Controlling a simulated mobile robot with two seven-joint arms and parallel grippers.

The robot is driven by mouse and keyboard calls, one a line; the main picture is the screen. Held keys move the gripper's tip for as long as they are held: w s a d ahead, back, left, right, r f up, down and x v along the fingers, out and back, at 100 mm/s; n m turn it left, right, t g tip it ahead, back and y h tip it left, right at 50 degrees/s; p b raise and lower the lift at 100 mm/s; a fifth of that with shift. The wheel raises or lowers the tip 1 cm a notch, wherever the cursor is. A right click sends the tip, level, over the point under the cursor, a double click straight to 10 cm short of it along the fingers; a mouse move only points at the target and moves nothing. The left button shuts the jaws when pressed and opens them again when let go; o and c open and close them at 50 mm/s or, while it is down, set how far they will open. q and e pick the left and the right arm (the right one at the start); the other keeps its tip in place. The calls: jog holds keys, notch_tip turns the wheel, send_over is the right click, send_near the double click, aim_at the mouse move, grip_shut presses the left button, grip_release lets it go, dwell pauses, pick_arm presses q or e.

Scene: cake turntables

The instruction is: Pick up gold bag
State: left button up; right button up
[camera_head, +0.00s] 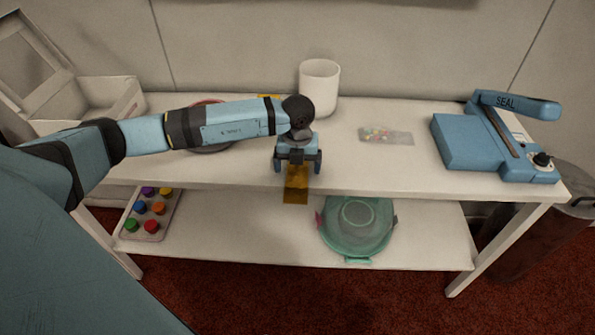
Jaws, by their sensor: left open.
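The gold bag (296,188) is a flat, shiny gold piece at the front edge of the white table's top, with its lower part showing past that edge. My left gripper (298,166) is directly over its upper part, fingers apart on either side and pointing down at the table. The gripper hides the upper part of the bag, and I cannot tell whether the fingers touch it. A second small gold patch (268,97) shows behind my left arm; I cannot tell what it belongs to. My right gripper is out of view.
On the white table (375,175) stand a white cup (319,85), a clear packet of colored pieces (387,136), a blue sealer (475,142) and an open white box (90,98).

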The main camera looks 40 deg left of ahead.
pick_arm(q)
jog(key=shift+f, duration=0.35)
jog(key=c, duration=1)
jog(key=shift+r, duration=0.15)
notch_tip(320, 180, up, 20)
jog(key=p, duration=0.2)
